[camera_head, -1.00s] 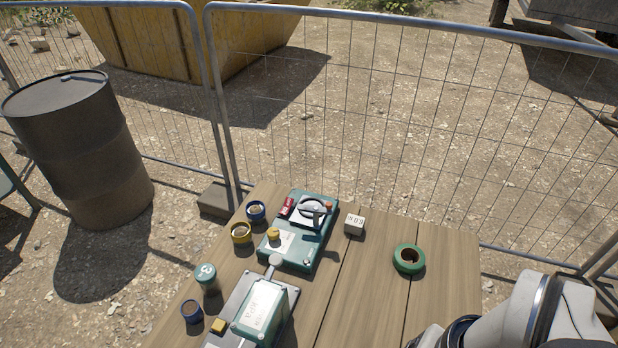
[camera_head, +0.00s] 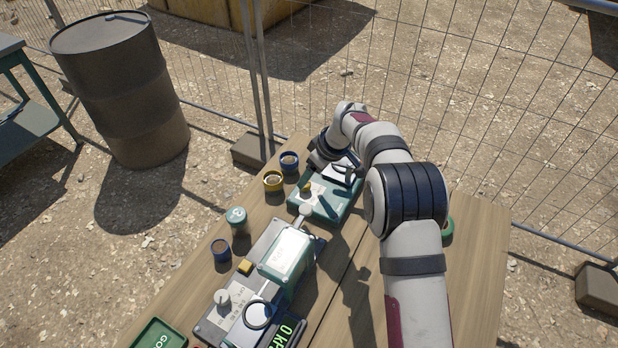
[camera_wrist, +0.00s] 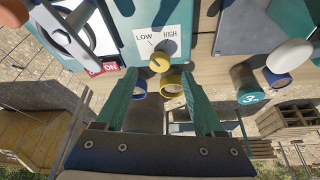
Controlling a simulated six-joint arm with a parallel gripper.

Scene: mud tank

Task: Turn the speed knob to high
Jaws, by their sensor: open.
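The speed knob (camera_wrist: 159,62) is a small yellow knob on a teal box (camera_head: 325,205), under a white label (camera_wrist: 160,38) reading LOW and HIGH. In the head view the knob (camera_head: 306,188) shows near the box's left edge. Its setting is too small to read surely. My gripper (camera_wrist: 160,76) is open, with its two teal fingers apart. In the wrist view the knob appears between and just beyond the fingertips, with nothing held. In the head view my wrist hangs over the box's far part and the fingers are not clear.
A lever on a white plate (camera_wrist: 105,42) and a red ON tag (camera_wrist: 104,69) are beside the label. A yellow tin (camera_head: 273,181) and a blue tin (camera_head: 289,162) stand left of the box. A second machine (camera_head: 255,275) with a pale lever stands nearer.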

